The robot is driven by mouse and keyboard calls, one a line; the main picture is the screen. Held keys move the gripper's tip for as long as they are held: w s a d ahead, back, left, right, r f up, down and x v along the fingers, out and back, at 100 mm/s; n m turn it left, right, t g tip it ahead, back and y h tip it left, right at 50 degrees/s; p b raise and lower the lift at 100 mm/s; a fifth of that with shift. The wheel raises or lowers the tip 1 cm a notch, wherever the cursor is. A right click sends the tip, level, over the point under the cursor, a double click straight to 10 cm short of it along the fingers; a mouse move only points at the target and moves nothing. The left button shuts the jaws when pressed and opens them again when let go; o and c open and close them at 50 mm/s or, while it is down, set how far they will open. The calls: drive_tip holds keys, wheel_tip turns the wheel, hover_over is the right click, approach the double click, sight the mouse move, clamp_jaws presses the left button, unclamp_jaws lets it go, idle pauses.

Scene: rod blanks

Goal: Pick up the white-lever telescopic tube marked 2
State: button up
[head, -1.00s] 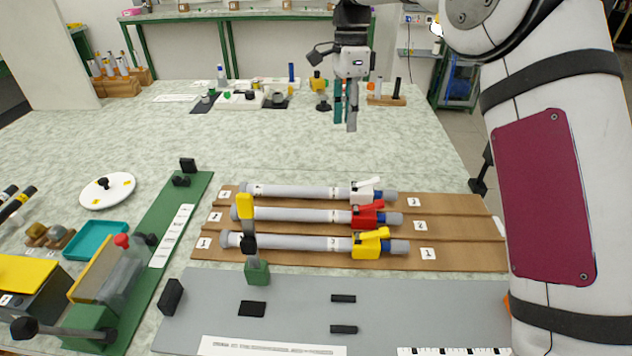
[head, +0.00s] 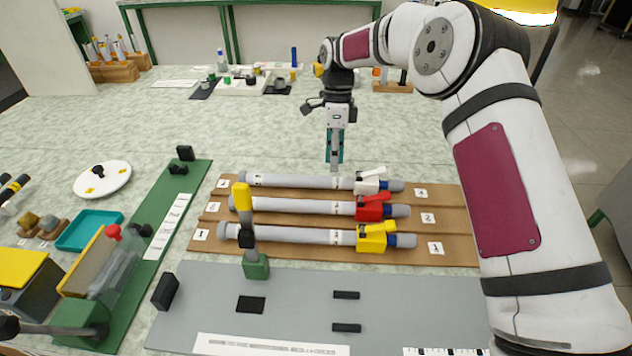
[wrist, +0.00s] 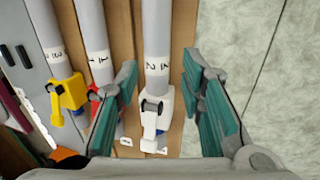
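The white-lever telescopic tube (head: 300,181) lies flat in the rear row of the brown rack, its white clamp and lever toward the right end. In the wrist view the same grey tube (wrist: 157,35) carries a mark that reads as 2, with the white clamp (wrist: 155,110) below it. My gripper (head: 335,165) points down above the rear side of this tube. In the wrist view my gripper (wrist: 158,68) is open and empty, with teal-padded fingers on either side of the tube, apart from it.
The red-lever tube (head: 300,206) and yellow-lever tube (head: 290,235) lie parallel in front, close by. The brown rack (head: 455,222) has number cards. A yellow-topped upright post (head: 242,200) stands at its front left.

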sight(308, 181)
drive_tip(key=shift+x, duration=2.75)
drive_tip(key=shift+s+a, duration=0.15)
drive_tip(key=shift+s, duration=0.05)
drive_tip(key=shift+r, duration=0.1)
drive_tip(key=c, duration=0.6)
